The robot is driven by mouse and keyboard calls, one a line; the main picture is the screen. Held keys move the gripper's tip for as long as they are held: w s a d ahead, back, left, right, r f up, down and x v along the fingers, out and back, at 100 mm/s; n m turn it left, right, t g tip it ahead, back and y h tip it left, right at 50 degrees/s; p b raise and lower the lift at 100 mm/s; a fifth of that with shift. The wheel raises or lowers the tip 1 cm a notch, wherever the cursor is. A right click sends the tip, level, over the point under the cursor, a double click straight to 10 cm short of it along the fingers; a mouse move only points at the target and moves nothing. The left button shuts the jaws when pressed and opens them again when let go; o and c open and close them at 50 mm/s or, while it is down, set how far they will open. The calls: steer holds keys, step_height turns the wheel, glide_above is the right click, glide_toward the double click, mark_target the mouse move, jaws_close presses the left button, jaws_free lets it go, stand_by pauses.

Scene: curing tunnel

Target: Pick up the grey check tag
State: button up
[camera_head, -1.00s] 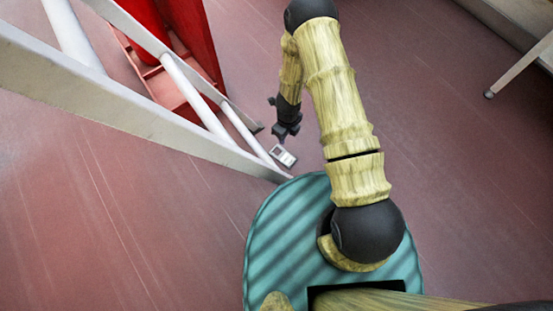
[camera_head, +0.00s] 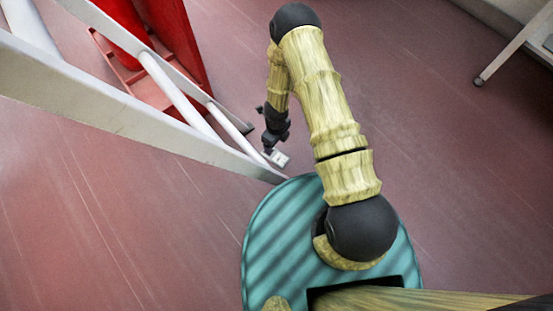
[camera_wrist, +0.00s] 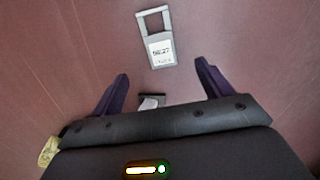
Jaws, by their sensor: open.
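The grey check tag (camera_wrist: 160,54) lies flat on the reddish floor in the wrist view. It has an open rectangular loop at its far end and a white printed label. My gripper (camera_wrist: 161,72) is open and empty, its two dark fingers pointing toward the tag from the near side. The tag lies beyond the fingertips, roughly in line with the gap between them. In the head view my gripper (camera_head: 270,147) hangs over the tag (camera_head: 280,159) and hides part of it.
A white ladder-like frame (camera_head: 160,136) slants down at the left, its lower end close beside the tag. A red structure (camera_head: 178,45) stands behind it. A leg with a dark foot (camera_head: 480,81) is at the upper right. Floor to the right is clear.

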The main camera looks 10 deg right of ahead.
steer(key=b, duration=0.3)
glide_above(276, 157)
steer(key=f, duration=0.6)
steer(key=shift+w+f, duration=0.15)
steer(key=shift+w, duration=0.05)
steer(key=shift+f, duration=0.1)
step_height(276, 157, down, 5)
steer(key=b, duration=0.5)
steer(key=shift+s+d, duration=0.1)
steer(key=shift+c, duration=0.2)
steer(key=c, duration=1.1)
step_height(276, 157, up, 10)
steer(key=p, duration=0.6)
steer(key=shift+p, duration=0.35)
